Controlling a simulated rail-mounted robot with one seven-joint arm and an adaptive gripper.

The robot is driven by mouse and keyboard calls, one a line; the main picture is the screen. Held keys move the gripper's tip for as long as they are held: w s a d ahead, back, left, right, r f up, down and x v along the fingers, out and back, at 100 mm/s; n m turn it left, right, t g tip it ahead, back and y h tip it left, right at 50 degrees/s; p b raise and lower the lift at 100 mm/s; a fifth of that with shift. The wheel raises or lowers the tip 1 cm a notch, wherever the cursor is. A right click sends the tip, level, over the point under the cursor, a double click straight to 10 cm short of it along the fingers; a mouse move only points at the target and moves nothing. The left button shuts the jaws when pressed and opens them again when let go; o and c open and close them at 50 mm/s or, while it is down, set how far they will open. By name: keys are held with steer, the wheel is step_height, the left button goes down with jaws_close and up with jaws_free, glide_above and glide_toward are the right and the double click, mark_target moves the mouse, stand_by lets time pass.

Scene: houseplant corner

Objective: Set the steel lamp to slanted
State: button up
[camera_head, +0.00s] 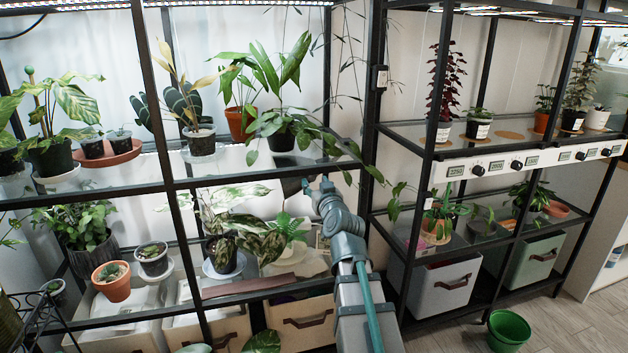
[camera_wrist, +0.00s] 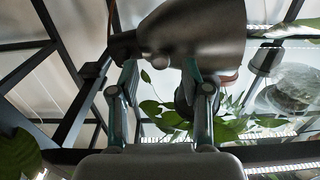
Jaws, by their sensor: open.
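The steel lamp's head (camera_wrist: 200,32) fills the upper middle of the wrist view, a grey metal shade with its wide end to the right and a narrow dark neck on the left. It looks close to sideways there. My gripper (camera_wrist: 160,75) is open, its two fingers apart, with the tips just below or against the lamp's underside; I cannot tell whether they touch. In the head view my gripper (camera_head: 318,186) is at the front of the middle shelf, right of centre.
Potted plants crowd the shelves, including a trailing dark-potted plant (camera_head: 281,140) just above my gripper and a variegated plant (camera_head: 222,254) to its left. Black rack posts (camera_head: 372,110) stand close on the right. A green bucket (camera_head: 508,330) sits on the floor.

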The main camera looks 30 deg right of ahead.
steer(key=shift+w+d, duration=0.15)
steer(key=shift+w, duration=0.9)
jaws_close()
